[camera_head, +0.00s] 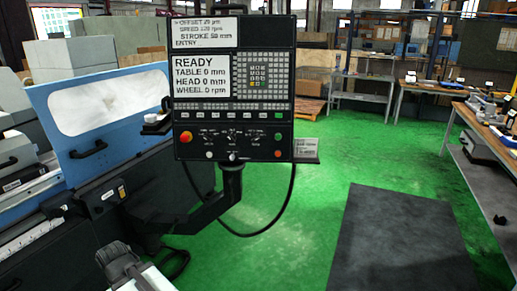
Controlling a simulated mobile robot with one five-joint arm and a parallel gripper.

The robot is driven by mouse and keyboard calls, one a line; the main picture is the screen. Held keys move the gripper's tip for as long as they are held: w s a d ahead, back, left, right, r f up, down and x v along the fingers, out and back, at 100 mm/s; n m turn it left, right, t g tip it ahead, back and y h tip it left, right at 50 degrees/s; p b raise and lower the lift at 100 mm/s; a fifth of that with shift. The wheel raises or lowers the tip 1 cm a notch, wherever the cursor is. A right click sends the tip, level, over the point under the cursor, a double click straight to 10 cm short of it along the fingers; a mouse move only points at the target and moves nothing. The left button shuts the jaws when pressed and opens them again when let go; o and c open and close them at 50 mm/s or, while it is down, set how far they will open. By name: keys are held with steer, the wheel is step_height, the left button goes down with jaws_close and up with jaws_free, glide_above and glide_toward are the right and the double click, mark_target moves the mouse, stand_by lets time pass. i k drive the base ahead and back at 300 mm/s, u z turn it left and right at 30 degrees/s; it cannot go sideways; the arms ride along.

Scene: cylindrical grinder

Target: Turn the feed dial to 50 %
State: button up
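The control panel (235,90) stands upright on a bracket at the upper middle. Its screen reads READY, TABLE 0 mm, HEAD 0 mm, WHEEL 0 rpm. On its lower strip several small dials (232,138) with white marks sit in a row between a red button (186,136) and a green button (278,136). The dial labels and settings are too small to read, so I cannot tell which is the feed dial or where it points. My gripper (120,256) appears to be the dark part at the lower left, below and apart from the panel; its fingers are not clear.
The grinder with its blue windowed guard (100,105) fills the left. A bent dark support arm (205,212) and a hanging cable (285,205) lie below the panel. A dark mat (400,240) covers open green floor. A workbench (468,118) stands at the right.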

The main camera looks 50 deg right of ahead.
mark_target(255, 138)
steer(key=z, duration=0.15)
steer(key=i, duration=0.85)
steer(key=u, duration=0.05)
